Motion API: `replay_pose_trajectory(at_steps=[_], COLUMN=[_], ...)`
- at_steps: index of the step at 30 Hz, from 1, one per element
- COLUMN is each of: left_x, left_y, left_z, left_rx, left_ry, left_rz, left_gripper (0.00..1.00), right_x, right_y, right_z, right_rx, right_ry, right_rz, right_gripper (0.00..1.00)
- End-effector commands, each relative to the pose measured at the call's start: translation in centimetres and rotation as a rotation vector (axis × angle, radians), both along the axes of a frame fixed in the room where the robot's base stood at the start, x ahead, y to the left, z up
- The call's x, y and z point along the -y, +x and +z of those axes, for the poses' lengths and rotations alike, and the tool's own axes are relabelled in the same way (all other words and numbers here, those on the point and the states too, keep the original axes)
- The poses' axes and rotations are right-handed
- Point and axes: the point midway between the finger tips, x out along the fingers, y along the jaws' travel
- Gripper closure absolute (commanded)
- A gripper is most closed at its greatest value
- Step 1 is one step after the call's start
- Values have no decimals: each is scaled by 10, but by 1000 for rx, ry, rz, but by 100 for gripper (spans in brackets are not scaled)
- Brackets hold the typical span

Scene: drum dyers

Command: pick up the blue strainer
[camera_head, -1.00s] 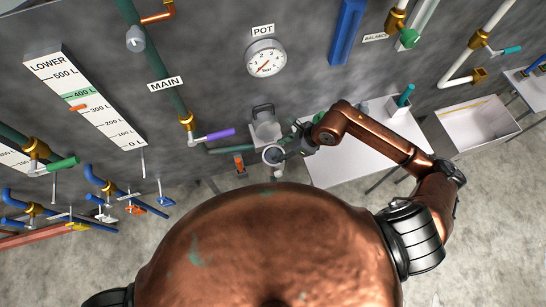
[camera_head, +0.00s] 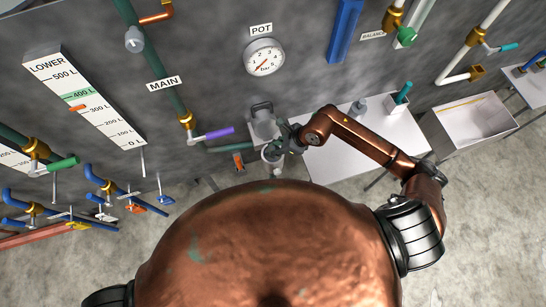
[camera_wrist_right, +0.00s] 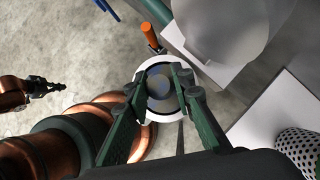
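In the right wrist view a round piece with a pale ring-shaped rim (camera_wrist_right: 165,64) and a dark, bluish inside lies between my right fingers. It may be the blue strainer, but I cannot be sure. In the head view it is a small pale round piece (camera_head: 272,153) below the grey box on the wall. My right gripper (camera_head: 282,145) reaches it from the right. In the wrist view its two green fingers (camera_wrist_right: 160,80) are spread, with the tips over opposite sides of the rim; contact is unclear. A small dark end of a copper arm (camera_wrist_right: 48,87), probably my left, shows at the left.
A white table (camera_head: 345,150) stands under my right forearm. A perforated pale cylinder (camera_wrist_right: 298,145) is at the right of the wrist view. An orange-handled part (camera_wrist_right: 150,36) is close beyond the ring.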

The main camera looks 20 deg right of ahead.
Motion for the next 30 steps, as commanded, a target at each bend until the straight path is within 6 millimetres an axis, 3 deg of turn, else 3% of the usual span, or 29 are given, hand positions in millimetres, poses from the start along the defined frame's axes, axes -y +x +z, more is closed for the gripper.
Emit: replay_pose_trajectory(at_steps=[8, 30], left_x=[0, 0], left_y=[-2, 4], left_z=[0, 0], left_rx=[-3, 5], left_ry=[0, 0], left_rz=[0, 0], left_gripper=[100, 100], right_x=[0, 0], right_y=[0, 1], right_z=[0, 6], right_rx=[0, 3], right_ry=[0, 1], right_rz=[0, 0], right_gripper=[100, 100])
